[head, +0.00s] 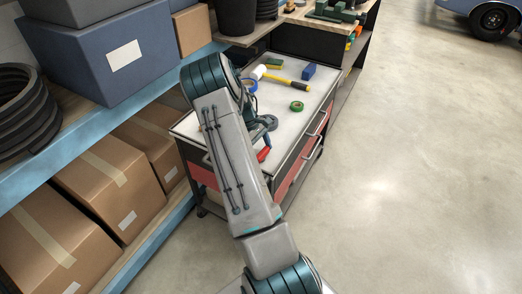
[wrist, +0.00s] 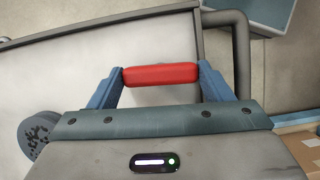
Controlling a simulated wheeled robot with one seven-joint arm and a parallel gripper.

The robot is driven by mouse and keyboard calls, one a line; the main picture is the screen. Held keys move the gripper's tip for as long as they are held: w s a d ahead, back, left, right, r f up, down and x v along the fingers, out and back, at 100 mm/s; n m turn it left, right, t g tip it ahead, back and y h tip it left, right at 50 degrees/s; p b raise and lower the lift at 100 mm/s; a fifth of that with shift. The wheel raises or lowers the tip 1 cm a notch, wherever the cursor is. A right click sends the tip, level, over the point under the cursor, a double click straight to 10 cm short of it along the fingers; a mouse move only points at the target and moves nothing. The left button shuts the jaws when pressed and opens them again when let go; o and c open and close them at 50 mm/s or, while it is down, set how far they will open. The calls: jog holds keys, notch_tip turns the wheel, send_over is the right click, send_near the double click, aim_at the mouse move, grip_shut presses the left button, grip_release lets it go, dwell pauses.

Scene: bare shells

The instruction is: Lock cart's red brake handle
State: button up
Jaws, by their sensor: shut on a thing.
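The cart (head: 285,125) has a pale top, a dark frame and red drawer fronts. My gripper (wrist: 160,80) has two blue fingers, one at each end of a short red handle (wrist: 160,74), and is shut on it. In the wrist view the handle lies crosswise at the edge of the cart's pale top (wrist: 85,85). In the head view the red handle (head: 263,154) shows just right of my arm, at the cart's near end. My arm hides much of that end, and I cannot see how the handle joins the cart.
A hammer (head: 287,83), a green tape roll (head: 296,106) and a blue block (head: 308,72) lie on the cart top. A blue shelf (head: 150,243) with cardboard boxes (head: 115,185) stands close on the left. The floor (head: 420,170) to the right is clear.

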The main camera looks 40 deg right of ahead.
jog(key=m+y+b, duration=0.1)
jog(key=m, duration=0.3)
jog(key=shift+w+d, duration=0.1)
jog(key=shift+d, duration=0.05)
jog(key=m+y+b, duration=0.1)
jog(key=m+y, duration=0.1)
jog(key=m, duration=0.2)
jog(key=shift+d+m, duration=0.1)
jog(key=shift+m, duration=0.2)
jog(key=m, duration=0.2)
jog(key=m+t+y, duration=0.1)
jog(key=m, duration=0.1)
jog(key=shift+d+m+y+b, duration=0.1)
jog(key=shift+m+y+b, duration=0.2)
jog(key=shift+s+m+t+y, duration=0.15)
jog(key=shift+m+t, duration=0.3)
jog(key=shift+m, duration=0.55)
jog(key=shift+s+m+t+y, duration=0.1)
jog(key=shift+m+t+y, duration=0.25)
jog(key=shift+m, duration=0.65)
jog(key=o, duration=1)
jog(key=v, duration=1.4)
